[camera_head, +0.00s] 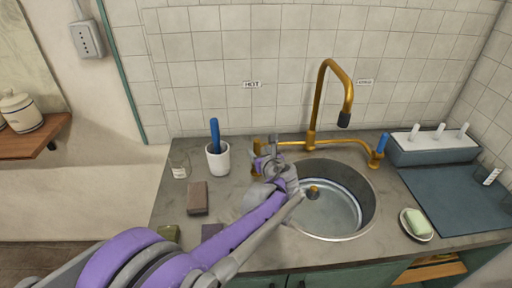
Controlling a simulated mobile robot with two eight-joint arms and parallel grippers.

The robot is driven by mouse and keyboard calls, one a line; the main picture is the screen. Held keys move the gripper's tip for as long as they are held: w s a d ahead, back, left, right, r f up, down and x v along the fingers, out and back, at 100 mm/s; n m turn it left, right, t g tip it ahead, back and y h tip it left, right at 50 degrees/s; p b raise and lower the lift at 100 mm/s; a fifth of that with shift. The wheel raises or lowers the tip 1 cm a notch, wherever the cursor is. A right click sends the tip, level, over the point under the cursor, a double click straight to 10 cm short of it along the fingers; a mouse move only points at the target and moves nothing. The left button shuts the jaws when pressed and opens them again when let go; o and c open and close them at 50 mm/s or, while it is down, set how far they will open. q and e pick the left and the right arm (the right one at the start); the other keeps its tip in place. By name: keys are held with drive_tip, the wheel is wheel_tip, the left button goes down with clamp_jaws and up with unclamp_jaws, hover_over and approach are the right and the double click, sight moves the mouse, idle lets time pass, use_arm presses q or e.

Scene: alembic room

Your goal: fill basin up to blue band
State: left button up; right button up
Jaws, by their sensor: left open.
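The round metal basin (361,207) is set in the grey counter, with a dark blue band around its inner wall. A small brass and dark fitting (313,192) shows at its bottom; I cannot tell whether water is in it. The brass faucet (318,100) arches over the basin, its dark nozzle above it, with no stream visible. A blue-handled tap (382,145) is on the right. The brass left tap (257,147) is partly hidden by my left gripper (268,163), which is open beside it; contact is unclear. My right gripper is not in view.
A white cup (218,161) with a blue-handled item and a small glass (179,165) stand on the left. A brown block (197,197) lies nearer. Soap on a dish (416,225), a blue-grey mat (460,202) and a rack (432,150) are on the right.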

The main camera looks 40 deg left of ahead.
use_arm(q)
drive_tip(key=v, duration=0.4)
drive_tip(key=shift+s+d, duration=0.1)
drive_tip(key=shift+d, duration=0.05)
idle(0.4)
drive_tip(key=s+d+f+n+g+h+p, duration=0.1)
drive_tip(key=s+d+f+n+h, duration=0.1)
drive_tip(key=s+d+n, duration=0.4)
drive_tip(key=s+d+f+n+g+h+p, duration=0.1)
drive_tip(key=s+d+n+h, duration=0.4)
drive_tip(key=s+n, duration=0.5)
drive_tip(key=s+d+f+n+g+h+p, duration=0.1)
drive_tip(key=s+d+f+n+h+p, duration=0.1)
drive_tip(key=s+d+n, duration=0.5)
drive_tip(key=shift+s+f+n+h+p, duration=0.4)
drive_tip(key=shift+s+f+n+h, duration=0.5)
drive_tip(key=shift+s+f+n, duration=0.35)
drive_tip(key=shift+w, duration=0.15)
